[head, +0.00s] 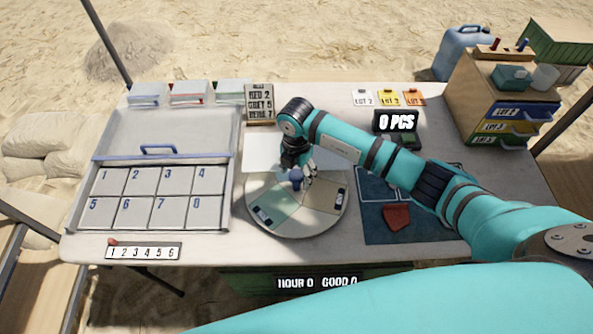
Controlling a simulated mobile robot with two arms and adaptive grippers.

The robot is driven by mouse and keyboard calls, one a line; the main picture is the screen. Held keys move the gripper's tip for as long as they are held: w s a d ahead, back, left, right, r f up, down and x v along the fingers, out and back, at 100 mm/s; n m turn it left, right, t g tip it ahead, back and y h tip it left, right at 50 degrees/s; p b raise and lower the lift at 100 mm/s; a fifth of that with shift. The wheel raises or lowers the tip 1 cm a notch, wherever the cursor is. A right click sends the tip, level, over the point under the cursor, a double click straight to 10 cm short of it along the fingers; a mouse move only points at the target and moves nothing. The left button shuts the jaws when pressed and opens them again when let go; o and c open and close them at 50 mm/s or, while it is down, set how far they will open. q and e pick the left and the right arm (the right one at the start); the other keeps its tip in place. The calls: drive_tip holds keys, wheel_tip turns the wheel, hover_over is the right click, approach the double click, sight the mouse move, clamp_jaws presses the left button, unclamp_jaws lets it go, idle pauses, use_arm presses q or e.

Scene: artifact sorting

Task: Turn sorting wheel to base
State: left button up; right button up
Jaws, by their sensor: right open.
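The sorting wheel (288,227) is a round, pale disc near the middle of the table, with a greenish sector on its left and a beige sector on its right. Small dark labelled pieces sit near its front left and right rim. A blue knob (296,175) stands on the wheel. My right gripper (303,178) is open at the knob, with its fingers beside it; I cannot tell whether they touch it. The gripper and arm hide part of the wheel's back. My left gripper is not in view.
A numbered compartment tray (99,155) stands at the left. A red shard (397,217) lies on a dark blue mat (372,234) at the right. A drawer cabinet (467,92) stands at the back right. A number strip (144,251) lies at the front left.

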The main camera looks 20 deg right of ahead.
drive_tip(key=shift+c, duration=0.2)
clamp_jaws()
idle(0.3)
